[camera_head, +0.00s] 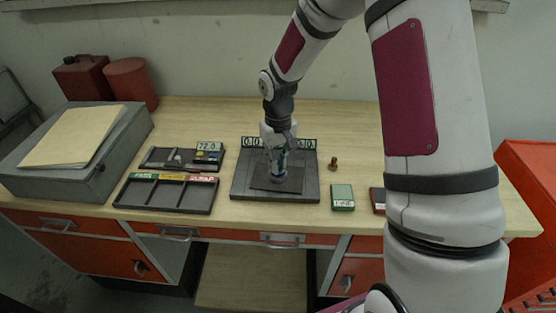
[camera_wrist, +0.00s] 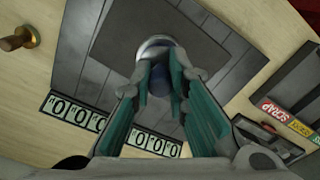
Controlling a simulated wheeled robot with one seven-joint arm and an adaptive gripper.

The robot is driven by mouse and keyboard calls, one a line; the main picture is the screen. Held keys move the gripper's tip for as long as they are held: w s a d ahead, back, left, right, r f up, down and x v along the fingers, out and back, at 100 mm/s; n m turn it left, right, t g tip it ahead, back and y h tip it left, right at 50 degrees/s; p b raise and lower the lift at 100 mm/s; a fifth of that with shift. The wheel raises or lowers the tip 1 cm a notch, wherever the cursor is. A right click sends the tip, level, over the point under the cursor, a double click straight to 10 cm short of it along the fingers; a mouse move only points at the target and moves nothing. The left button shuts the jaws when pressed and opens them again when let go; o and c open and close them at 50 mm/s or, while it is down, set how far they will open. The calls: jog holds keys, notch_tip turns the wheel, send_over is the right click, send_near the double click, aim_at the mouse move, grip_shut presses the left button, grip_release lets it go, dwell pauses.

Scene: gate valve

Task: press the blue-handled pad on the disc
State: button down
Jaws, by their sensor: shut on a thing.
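My gripper (camera_head: 277,163) points down over a dark square plate (camera_head: 300,184) on the bench. In the wrist view my gripper (camera_wrist: 163,75) has its teal fingers closed on a dark blue handle (camera_wrist: 157,83). A pale, shiny round rim (camera_wrist: 155,42) shows just past the fingertips, low over the plate. I cannot tell whether this rim is the pad or the disc, since the fingers cover much of it. Whether the pad touches what lies under it is also unclear.
Behind the plate stand number displays (camera_wrist: 155,143), reading zeros in the wrist view. Left are a sectioned tray (camera_head: 165,197) with coloured labels and a small instrument reading 72.0 (camera_head: 209,147). Right are a brass piece (camera_head: 333,163) and a green box (camera_head: 342,197).

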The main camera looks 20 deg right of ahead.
jog(key=shift+f, duration=0.4)
dwell(1.1)
jog(key=shift+r+p, duration=0.7)
jog(key=shift+r, duration=2.85)
